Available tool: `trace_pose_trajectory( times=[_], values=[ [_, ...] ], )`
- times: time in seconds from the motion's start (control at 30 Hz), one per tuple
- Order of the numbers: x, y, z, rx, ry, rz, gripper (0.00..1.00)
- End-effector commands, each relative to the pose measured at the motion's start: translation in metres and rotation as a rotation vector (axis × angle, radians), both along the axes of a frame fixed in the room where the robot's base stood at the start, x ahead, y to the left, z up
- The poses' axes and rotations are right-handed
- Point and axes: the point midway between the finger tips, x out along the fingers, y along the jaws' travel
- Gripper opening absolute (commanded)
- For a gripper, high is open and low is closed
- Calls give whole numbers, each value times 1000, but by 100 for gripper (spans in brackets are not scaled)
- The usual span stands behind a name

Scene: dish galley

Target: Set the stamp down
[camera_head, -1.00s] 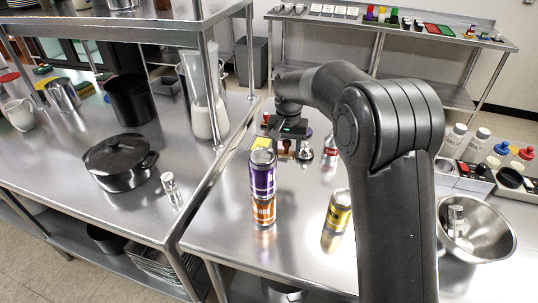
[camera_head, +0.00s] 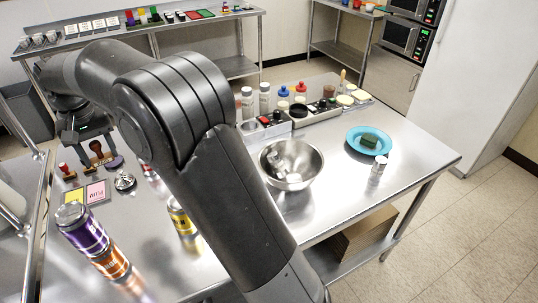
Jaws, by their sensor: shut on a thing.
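My gripper (camera_head: 86,140) is at the left of the view, low over the far left part of the steel table. It is shut on a stamp. A brown-handled stamp (camera_head: 97,149) shows just under the fingers and seems to be the held one; the fingers partly hide it, and I cannot tell whether its base touches the table. A red-handled stamp (camera_head: 66,171) stands to its left on the table. A dark purple round pad (camera_head: 114,162) lies just to the right.
Yellow and pink cards (camera_head: 97,192), a silver bell (camera_head: 124,181), stacked purple (camera_head: 82,229) and orange (camera_head: 111,263) cans and a yellow can (camera_head: 180,218) are near. A steel bowl (camera_head: 308,180) and a blue plate (camera_head: 368,133) stand right. My arm hides the table's middle.

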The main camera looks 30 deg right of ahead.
Motion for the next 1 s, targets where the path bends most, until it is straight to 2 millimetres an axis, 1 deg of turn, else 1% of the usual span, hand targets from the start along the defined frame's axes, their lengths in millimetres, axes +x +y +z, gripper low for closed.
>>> trace_pose_trajectory(
  times=[0.03, 0.13, 0.2, 0.27, 0.37, 0.47, 0.57, 0.6, 0.67, 0.7, 0.77, 0.8, 0.83, 0.87, 0.9, 0.97, 1.0],
  values=[
    [1, 0, 10, 1, -3, 0, 28],
    [1, 0, 29, 1, -4, 0, 28],
    [6, -17, 25, -3, 2, -36, 28],
    [10, -28, 24, -4, 2, -60, 28],
    [18, -50, 23, -7, 3, -107, 28],
    [25, -78, 22, -10, 5, -167, 28],
    [33, -114, 21, -12, 7, -242, 28],
    [37, -132, 20, -14, 7, -278, 28],
    [40, -161, 19, -16, 9, -337, 28],
    [42, -183, 18, -18, 11, -382, 28],
    [43, -215, 18, -20, 13, -450, 28],
    [43, -237, 17, -21, 14, -496, 28],
    [43, -254, 17, -22, 15, -531, 28],
    [42, -270, 17, -22, 16, -565, 28],
    [40, -292, 17, -22, 17, -611, 28],
    [35, -325, 16, -22, 18, -680, 28],
    [30, -347, 16, -23, 18, -726, 28]
  ],
)
